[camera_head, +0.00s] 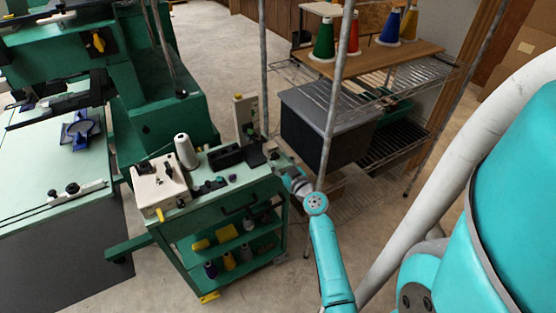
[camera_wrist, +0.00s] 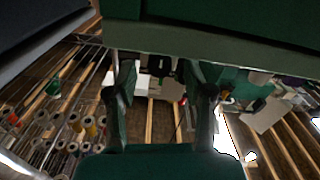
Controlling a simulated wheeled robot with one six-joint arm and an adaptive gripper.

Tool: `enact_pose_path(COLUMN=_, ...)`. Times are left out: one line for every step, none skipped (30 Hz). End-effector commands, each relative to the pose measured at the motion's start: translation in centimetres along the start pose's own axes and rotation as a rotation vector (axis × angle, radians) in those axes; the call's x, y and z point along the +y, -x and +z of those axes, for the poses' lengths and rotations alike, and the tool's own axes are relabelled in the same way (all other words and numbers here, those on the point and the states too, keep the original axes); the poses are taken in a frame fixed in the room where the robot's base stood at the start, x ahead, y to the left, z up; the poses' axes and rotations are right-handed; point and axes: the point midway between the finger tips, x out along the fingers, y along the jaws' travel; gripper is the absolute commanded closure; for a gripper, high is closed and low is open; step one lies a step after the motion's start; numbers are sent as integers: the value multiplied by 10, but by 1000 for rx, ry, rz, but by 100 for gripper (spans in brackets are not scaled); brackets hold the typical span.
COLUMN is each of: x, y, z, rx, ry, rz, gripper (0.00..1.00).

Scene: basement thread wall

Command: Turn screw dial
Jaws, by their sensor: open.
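My gripper (camera_head: 283,167) is at the right end of the green cart's top, small and partly hidden by my own wrist in the head view. In the wrist view my gripper (camera_wrist: 163,75) shows two dark fingers spread wide with nothing between them. A cream box with black knobs (camera_head: 158,183) stands on the left of the cart top. An upright cream post (camera_head: 243,112) with a yellowish top stands at the cart's back, left of my gripper. I cannot tell which part is the screw dial.
The green cart (camera_head: 225,203) also carries a grey cone (camera_head: 186,152) and small dark parts, with spools on its lower shelves. A metal rack (camera_head: 345,70) with colored thread cones and a dark bin (camera_head: 318,128) stands right. Green machinery (camera_head: 160,90) stands left. Floor shows between.

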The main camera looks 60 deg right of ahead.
Motion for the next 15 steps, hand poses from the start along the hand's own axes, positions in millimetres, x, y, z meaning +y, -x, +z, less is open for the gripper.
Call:
enact_pose_path(x=0, y=-4, z=0, rx=-1, ry=0, rz=-1, gripper=48)
enact_pose_path(x=0, y=-6, z=0, rx=-1, ry=0, rz=-1, gripper=48)
enact_pose_path(x=0, y=-8, z=0, rx=-1, ry=0, rz=-1, gripper=48)
enact_pose_path(x=0, y=-9, z=0, rx=-1, ry=0, rz=-1, gripper=48)
enact_pose_path(x=0, y=-9, z=0, rx=0, ry=0, rz=-1, gripper=48)
enact_pose_path(x=0, y=-10, z=0, rx=0, ry=0, rz=-1, gripper=48)
enact_pose_path(x=0, y=-10, z=0, rx=-1, ry=0, rz=-1, gripper=48)
enact_pose_path(x=0, y=-10, z=0, rx=-1, ry=-1, rz=-1, gripper=48)
enact_pose_path(x=0, y=-10, z=0, rx=-1, ry=-1, rz=0, gripper=48)
enact_pose_path(x=0, y=-10, z=0, rx=-1, ry=-1, rz=0, gripper=48)
enact_pose_path(x=0, y=-10, z=0, rx=-1, ry=-1, rz=0, gripper=48)
enact_pose_path(x=0, y=-10, z=0, rx=-1, ry=-1, rz=0, gripper=48)
enact_pose_path(x=0, y=-10, z=0, rx=-1, ry=-1, rz=0, gripper=48)
enact_pose_path(x=0, y=-10, z=0, rx=-1, ry=-1, rz=0, gripper=55)
enact_pose_path(x=0, y=-10, z=0, rx=-1, ry=-1, rz=0, gripper=65)
